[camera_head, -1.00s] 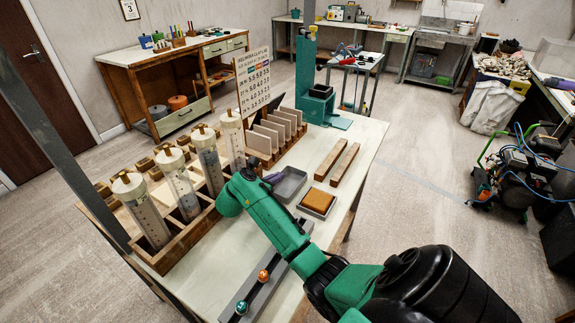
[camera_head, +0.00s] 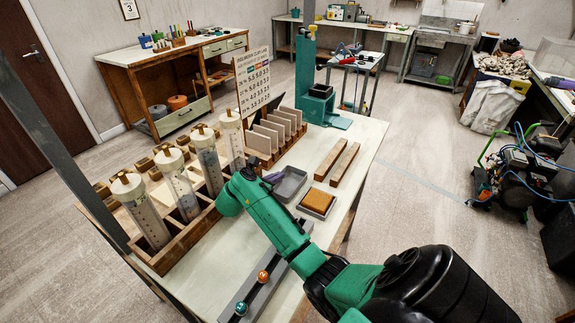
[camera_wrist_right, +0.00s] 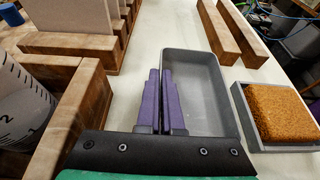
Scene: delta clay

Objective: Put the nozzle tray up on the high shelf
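A shallow grey tray (camera_head: 290,184), which I take to be the nozzle tray, sits on the workbench. It looks empty in the right wrist view (camera_wrist_right: 205,112). My right gripper (camera_head: 273,178) is at the tray's left edge. In the wrist view its purple fingers (camera_wrist_right: 161,98) are nearly together, with the tray's left wall running in between them. The contact itself is partly hidden by the fingers. The tray appears to rest on the bench top. My left gripper is not in view. I cannot make out a high shelf for certain.
A smaller grey tray with an orange-brown sponge (camera_head: 318,201) lies to the right. Two wooden bars (camera_head: 338,163) lie behind. Tall cylinders in a wooden rack (camera_head: 176,240) stand to the left, near slotted tiles (camera_head: 275,133). A dark upright (camera_head: 50,130) crosses the left side.

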